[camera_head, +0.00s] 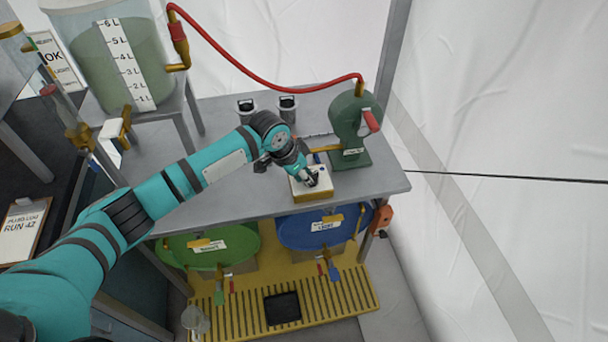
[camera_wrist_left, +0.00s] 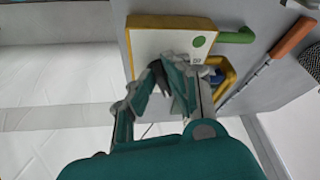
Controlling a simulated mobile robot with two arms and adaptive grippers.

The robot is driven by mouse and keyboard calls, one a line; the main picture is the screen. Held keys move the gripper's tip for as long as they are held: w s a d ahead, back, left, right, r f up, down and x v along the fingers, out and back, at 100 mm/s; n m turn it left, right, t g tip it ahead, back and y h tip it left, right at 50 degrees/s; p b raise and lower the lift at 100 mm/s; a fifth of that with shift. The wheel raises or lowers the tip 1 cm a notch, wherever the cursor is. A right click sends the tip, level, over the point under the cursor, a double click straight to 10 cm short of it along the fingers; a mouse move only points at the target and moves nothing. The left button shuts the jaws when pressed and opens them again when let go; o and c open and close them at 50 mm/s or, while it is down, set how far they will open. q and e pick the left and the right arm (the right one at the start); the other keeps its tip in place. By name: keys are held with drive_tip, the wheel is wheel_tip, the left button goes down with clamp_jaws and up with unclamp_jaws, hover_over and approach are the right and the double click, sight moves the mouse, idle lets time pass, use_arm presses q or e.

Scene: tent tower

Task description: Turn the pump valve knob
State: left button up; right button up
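The valve box (camera_head: 325,190) has a white top and a yellow lower body, and sits near the front edge of the grey table. In the left wrist view its white face (camera_wrist_left: 147,42) carries a green dot. A small dark part (camera_wrist_left: 158,76), apparently the knob, shows between my left fingertips. My left gripper (camera_head: 309,179) is over the box top, and its fingers (camera_wrist_left: 163,70) lean in towards each other around the dark part. Whether they press on it is hidden. My right gripper is in neither view.
A green pump (camera_head: 350,122) with a red handle stands behind the box, joined by a red hose (camera_head: 255,76) to the tank (camera_head: 115,65). Two grey canisters (camera_head: 287,107) stand at the back. Green (camera_head: 208,247) and blue (camera_head: 300,232) drums are below the table (camera_head: 225,198).

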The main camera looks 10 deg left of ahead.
use_arm(q)
clamp_jaws()
drive_tip(key=shift+r+n+p, duration=0.2)
drive_tip(key=shift+n+p, duration=0.1)
drive_tip(key=shift+p, duration=0.55)
drive_tip(key=n+p, duration=0.2)
drive_tip(key=p, duration=0.1)
drive_tip(key=d+n+y+p, duration=0.1)
drive_tip(key=n+p, duration=0.1)
drive_tip(key=n+t+y+p, duration=0.1)
drive_tip(key=n+p, duration=0.1)
drive_tip(key=p, duration=0.1)
drive_tip(key=shift+s+d+n+p, duration=0.2)
drive_tip(key=shift+s+n+p, duration=0.1)
drive_tip(key=shift+s+p, duration=0.1)
drive_tip(key=shift+d+n+y+p, duration=0.2)
drive_tip(key=shift+n+y+p, duration=0.45)
drive_tip(key=shift+n, duration=0.55)
drive_tip(key=shift+d+f+n+t+y+p, duration=0.15)
drive_tip(key=shift+n+t+y+p, duration=0.2)
drive_tip(key=shift+n, duration=0.65)
drive_tip(key=shift+w, duration=0.1)
